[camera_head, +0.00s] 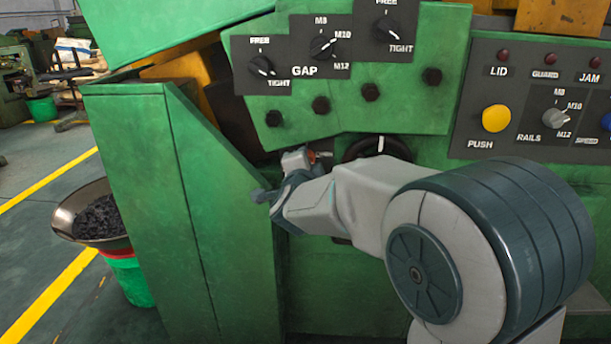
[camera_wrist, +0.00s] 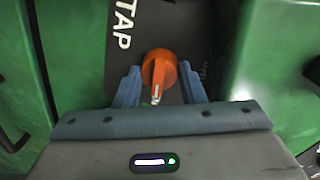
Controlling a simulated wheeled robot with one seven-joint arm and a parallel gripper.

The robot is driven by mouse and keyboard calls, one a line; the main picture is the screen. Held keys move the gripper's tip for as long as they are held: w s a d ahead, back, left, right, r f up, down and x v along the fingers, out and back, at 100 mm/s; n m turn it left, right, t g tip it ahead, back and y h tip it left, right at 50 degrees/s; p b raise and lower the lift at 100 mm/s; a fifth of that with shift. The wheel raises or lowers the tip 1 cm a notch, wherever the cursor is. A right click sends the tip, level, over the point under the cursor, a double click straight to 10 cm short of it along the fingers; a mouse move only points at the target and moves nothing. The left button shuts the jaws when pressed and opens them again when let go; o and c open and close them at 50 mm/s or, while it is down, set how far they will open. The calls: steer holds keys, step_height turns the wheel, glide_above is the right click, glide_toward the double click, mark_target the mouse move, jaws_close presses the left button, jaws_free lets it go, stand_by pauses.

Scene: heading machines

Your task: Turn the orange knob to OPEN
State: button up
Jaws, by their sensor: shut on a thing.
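The orange knob (camera_wrist: 160,70) sits on a dark plate (camera_wrist: 150,25) marked TAP in the wrist view. A white line on the knob points to the bottom of that picture, towards my palm. My gripper (camera_wrist: 160,78) has one finger on each side of the knob and is shut on it. More lettering right of the knob is mostly hidden by a finger, so I cannot read OPEN. In the head view my gripper (camera_head: 298,163) is at the green machine's front, below the bolts, with only a small bit of orange showing beside it.
A black round handwheel (camera_head: 378,147) is just right of my gripper, partly behind my arm. Above are the GAP knobs (camera_head: 323,46). A yellow PUSH button (camera_head: 496,118) and a RAILS knob (camera_head: 555,117) are at right. A green cabinet (camera_head: 215,200) stands close at left.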

steer(key=shift+m+b, duration=0.45)
steer(key=shift+m, duration=0.05)
steer(key=o, duration=1)
steer(key=s+p, duration=0.2)
steer(key=s, duration=1.1)
steer(key=shift+s+a+r+p, duration=0.3)
steer(key=shift+s+r+p, duration=0.05)
steer(key=shift+s+r, duration=0.1)
